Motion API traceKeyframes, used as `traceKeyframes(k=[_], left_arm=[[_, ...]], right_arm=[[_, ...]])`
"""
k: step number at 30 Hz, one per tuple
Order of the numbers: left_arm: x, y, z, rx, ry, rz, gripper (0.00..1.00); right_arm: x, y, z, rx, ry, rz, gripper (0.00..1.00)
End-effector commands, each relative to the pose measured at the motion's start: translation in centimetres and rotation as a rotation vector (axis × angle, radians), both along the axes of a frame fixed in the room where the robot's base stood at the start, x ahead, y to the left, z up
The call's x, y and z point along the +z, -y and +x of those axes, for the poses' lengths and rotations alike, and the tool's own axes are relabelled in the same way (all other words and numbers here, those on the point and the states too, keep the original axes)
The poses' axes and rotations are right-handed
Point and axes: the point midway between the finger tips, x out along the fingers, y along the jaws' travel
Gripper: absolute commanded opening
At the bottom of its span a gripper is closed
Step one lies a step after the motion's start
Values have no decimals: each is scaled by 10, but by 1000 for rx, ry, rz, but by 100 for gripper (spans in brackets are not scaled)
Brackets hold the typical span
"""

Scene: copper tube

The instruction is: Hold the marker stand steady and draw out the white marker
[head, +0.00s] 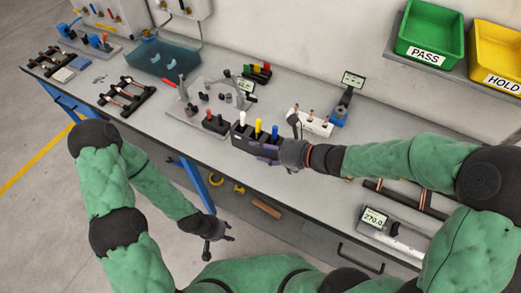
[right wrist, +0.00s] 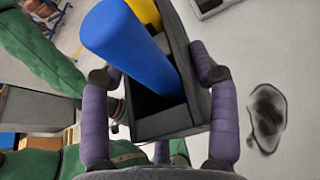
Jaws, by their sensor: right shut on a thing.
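The black marker stand (head: 243,141) is near the table's front edge and holds three upright markers in a row: the white marker (head: 242,118), the yellow marker (head: 258,125) and the blue marker (head: 274,131). My right gripper (head: 266,151) is shut on the stand at its right end. The right wrist view shows its purple fingers (right wrist: 158,78) on both sides of the stand (right wrist: 160,123), with the blue marker (right wrist: 128,45) closest. The white marker is not in that view. My left gripper (head: 222,238) hangs low in front of the table, apart from everything; its opening is unclear.
A small black block with red-topped pieces (head: 215,123) is left of the stand. A white block with copper pieces (head: 314,122) is to its right. A grey fixture plate (head: 185,108) lies behind left. Green (head: 425,35) and yellow (head: 490,55) bins are at upper right.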

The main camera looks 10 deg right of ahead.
Motion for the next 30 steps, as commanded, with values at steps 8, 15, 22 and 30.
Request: traceKeyframes(k=[8,15,22,30], left_arm=[[5,0,0,0,0,0,40],[9,0,0,0,0,0,40],[13,0,0,0,0,0,40],[17,0,0,0,0,0,40]], right_arm=[[1,12,16,0,1,0,25],[1,21,29,0,1,1,25],[1,31,42,0,2,-1,25],[1,42,56,0,1,1,25]])
